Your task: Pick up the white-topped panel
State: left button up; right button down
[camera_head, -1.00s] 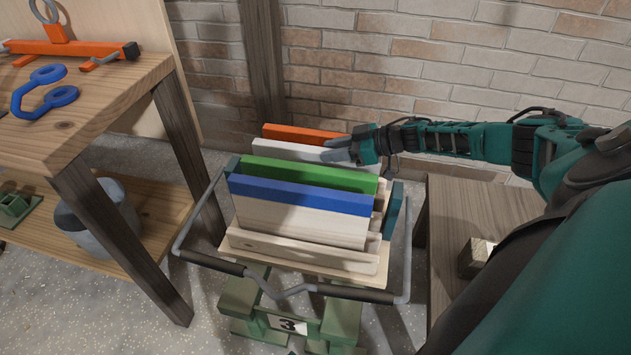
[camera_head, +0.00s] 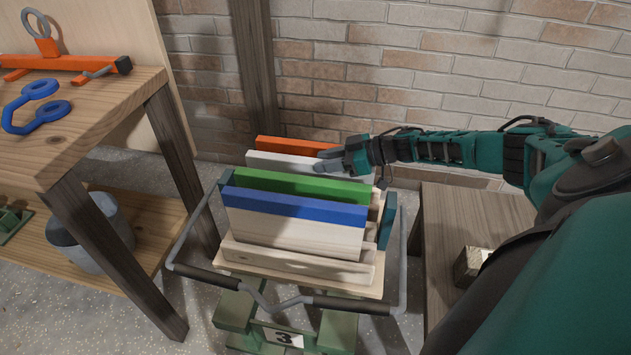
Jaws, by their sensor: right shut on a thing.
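The white-topped panel (camera_head: 285,163) stands upright in a rack (camera_head: 300,283), between the orange-topped panel (camera_head: 300,146) behind it and the green-topped panel (camera_head: 290,184) in front. A blue-topped panel (camera_head: 295,206) stands nearest me. My right gripper (camera_head: 328,161) reaches in from the right and is shut on the white-topped panel near its right end. The lower part of the white-topped panel is hidden behind the green one. My left gripper is not in view.
A wooden workbench (camera_head: 110,100) with blue and orange tools stands at the left, a grey bucket (camera_head: 88,230) on its lower shelf. A low wooden table (camera_head: 465,225) holds a small block (camera_head: 470,265) at the right. A brick wall closes off the back.

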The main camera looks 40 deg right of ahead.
jog(key=shift+w+r, duration=0.1)
jog(key=shift+r, duration=0.15)
